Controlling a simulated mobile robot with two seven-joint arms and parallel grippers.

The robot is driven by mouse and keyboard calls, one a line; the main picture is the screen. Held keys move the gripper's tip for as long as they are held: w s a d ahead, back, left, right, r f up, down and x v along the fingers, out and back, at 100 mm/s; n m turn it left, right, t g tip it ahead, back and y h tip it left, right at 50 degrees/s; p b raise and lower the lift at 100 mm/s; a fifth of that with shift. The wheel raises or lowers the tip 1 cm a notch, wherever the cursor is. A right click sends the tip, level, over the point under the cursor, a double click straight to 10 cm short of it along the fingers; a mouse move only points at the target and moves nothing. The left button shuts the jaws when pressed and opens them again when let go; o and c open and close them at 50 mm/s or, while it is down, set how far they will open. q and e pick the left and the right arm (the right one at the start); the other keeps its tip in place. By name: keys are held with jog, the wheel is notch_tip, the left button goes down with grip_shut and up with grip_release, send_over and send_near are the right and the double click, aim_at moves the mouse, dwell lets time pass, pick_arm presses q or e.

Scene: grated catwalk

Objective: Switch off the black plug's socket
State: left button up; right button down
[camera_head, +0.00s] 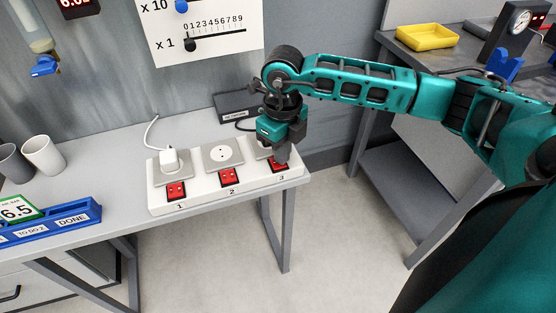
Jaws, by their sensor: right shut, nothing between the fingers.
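A white power strip (204,197) on the grey table has three sockets with red switches, labelled 1, 2 and 3. A white plug (169,160) sits in socket 1, above its red switch (176,191). Socket 2 (223,155) is empty, with its red switch (228,175) below. My right gripper (282,158) is shut and empty, pointing down at switch 3 (279,167). I cannot tell whether it touches the switch. It hides most of socket 3. A black cable (243,126) runs behind the gripper; no black plug shows. My left gripper is out of view.
A dark box (236,106) stands behind the strip. Two cups (43,155) and a blue labelled tray (62,221) are at left. A yellow tray (427,37) and a gauge (519,21) are on the right bench. Open floor separates the tables.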

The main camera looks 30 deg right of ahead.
jog(key=shift+r+p, duration=2.35)
jog(key=shift+r, duration=1.1)
jog(key=shift+f, duration=0.1)
